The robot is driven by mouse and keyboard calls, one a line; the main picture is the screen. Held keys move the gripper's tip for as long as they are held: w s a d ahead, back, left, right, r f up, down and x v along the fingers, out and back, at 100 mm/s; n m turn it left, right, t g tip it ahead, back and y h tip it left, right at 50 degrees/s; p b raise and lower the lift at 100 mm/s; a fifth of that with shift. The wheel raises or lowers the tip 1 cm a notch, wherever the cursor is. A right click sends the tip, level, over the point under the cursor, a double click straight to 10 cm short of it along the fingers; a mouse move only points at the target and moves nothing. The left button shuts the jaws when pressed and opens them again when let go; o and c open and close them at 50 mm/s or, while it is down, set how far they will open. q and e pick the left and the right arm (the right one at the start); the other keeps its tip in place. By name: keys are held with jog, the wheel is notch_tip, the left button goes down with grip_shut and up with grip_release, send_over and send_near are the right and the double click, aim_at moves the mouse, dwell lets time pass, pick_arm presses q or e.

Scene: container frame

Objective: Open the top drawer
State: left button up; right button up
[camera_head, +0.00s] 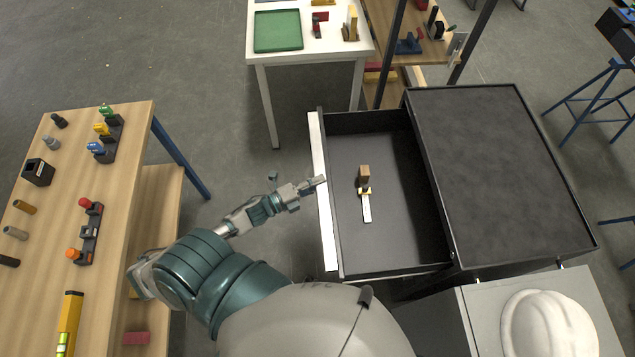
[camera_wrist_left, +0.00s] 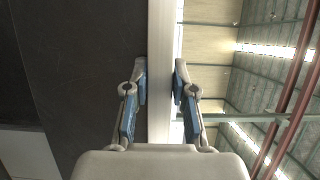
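The top drawer stands pulled out from the dark cabinet (camera_head: 510,170), toward the left in the head view. Its light front panel (camera_head: 321,215) faces left, and its dark inside floor (camera_head: 400,185) is in sight. My left gripper (camera_head: 318,182) is at about the middle of that front panel. In the left wrist view, the fingers of my left gripper (camera_wrist_left: 160,85) stand apart, with a pale strip (camera_wrist_left: 161,35) showing between and beyond them. I cannot tell whether they touch the panel. My right gripper is not in view.
A caliper-like tool (camera_head: 366,205) with a brown block (camera_head: 364,175) lies in the drawer. A wooden table (camera_head: 60,190) with several tools stands left. A white table (camera_head: 310,50) stands behind. A white helmet (camera_head: 548,325) sits front right. Open floor lies left of the drawer.

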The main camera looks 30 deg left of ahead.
pick_arm(q)
jog(key=o, duration=0.3)
jog(key=shift+s+f, duration=0.1)
jog(key=shift+f, duration=0.35)
jog(key=shift+w+a, duration=0.1)
jog(key=shift+w, duration=0.1)
jog(key=shift+r, duration=0.1)
jog(key=v, duration=1.2)
jog(key=shift+s, duration=0.1)
